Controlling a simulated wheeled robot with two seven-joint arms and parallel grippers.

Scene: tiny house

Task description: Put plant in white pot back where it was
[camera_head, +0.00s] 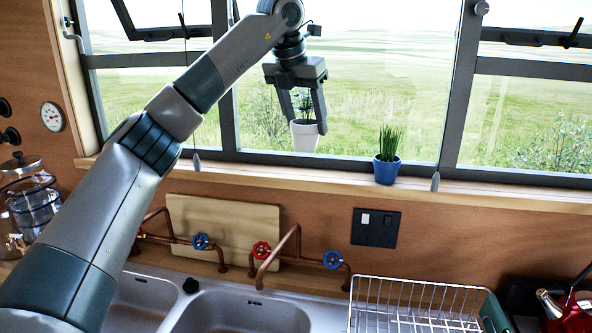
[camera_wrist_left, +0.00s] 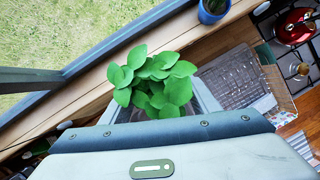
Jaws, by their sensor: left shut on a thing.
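The plant in the white pot (camera_head: 305,136) hangs in front of the window in the head view, above the windowsill (camera_head: 270,168). My left gripper (camera_head: 305,125) points down and is shut on the white pot, with a finger on each side of it. The pot looks upright and apart from the sill. In the left wrist view the plant's broad green leaves (camera_wrist_left: 155,84) show from above and hide most of the pot and the fingertips. My right gripper is in neither view.
A blue pot with a grassy plant (camera_head: 387,170) stands on the sill to the right; it also shows in the left wrist view (camera_wrist_left: 213,10). Below are a sink (camera_head: 235,312), copper taps and a wire dish rack (camera_head: 415,305). The sill left of the blue pot is clear.

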